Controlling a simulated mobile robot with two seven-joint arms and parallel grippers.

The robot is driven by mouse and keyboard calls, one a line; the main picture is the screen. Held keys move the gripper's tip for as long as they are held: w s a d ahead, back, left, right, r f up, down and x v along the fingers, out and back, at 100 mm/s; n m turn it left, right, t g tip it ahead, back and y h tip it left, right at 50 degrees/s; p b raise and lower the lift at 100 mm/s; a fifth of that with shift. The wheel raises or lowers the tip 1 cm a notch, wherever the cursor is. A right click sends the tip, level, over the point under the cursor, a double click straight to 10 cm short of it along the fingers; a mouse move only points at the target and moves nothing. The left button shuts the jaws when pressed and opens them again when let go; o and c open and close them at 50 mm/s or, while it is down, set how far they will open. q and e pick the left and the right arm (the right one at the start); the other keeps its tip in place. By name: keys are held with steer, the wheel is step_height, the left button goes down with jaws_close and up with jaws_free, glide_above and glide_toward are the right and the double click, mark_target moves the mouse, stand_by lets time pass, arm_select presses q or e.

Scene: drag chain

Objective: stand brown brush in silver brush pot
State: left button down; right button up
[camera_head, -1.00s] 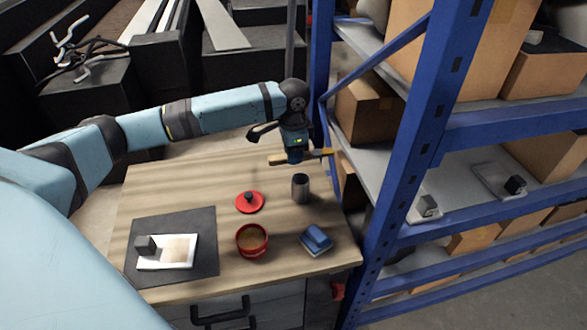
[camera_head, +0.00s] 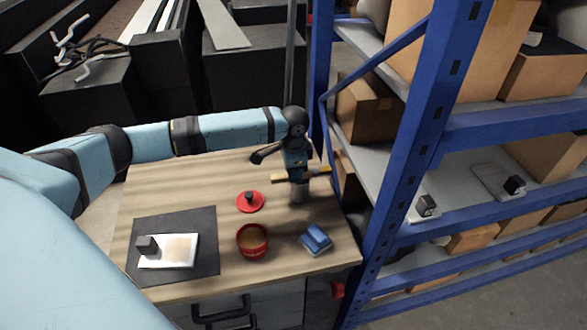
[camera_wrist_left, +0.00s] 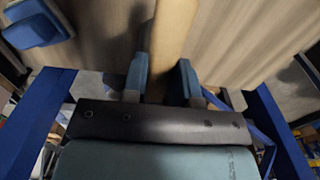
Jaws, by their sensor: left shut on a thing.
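The brown brush (camera_head: 281,179) lies roughly level in my left gripper (camera_head: 299,175), its ends sticking out left and right of the fingers. In the left wrist view its tan handle (camera_wrist_left: 173,32) runs between the two blue fingers (camera_wrist_left: 163,80). My left gripper is shut on the brush, pointing down. My right gripper is not in view.
A red lid (camera_head: 250,204) and a red bowl (camera_head: 252,243) with brown contents are left of the pot. A blue block on a pale base (camera_head: 316,240) is in front. A black mat (camera_head: 206,266) holds a white tray. A blue shelf rack (camera_head: 390,170) borders the table's right.

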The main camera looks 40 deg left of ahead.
arm_select(q)
steer(key=shift+f, duration=0.3)
steer(key=c, duration=0.9)
jaws_free()
steer(key=shift+r+b, duration=0.35)
steer(key=shift+r, duration=0.15)
step_height(320, 180, up, 12)
steer(key=shift+r+b, duration=0.15)
steer(key=shift+b, duration=0.3)
steer(key=shift+s, duration=0.1)
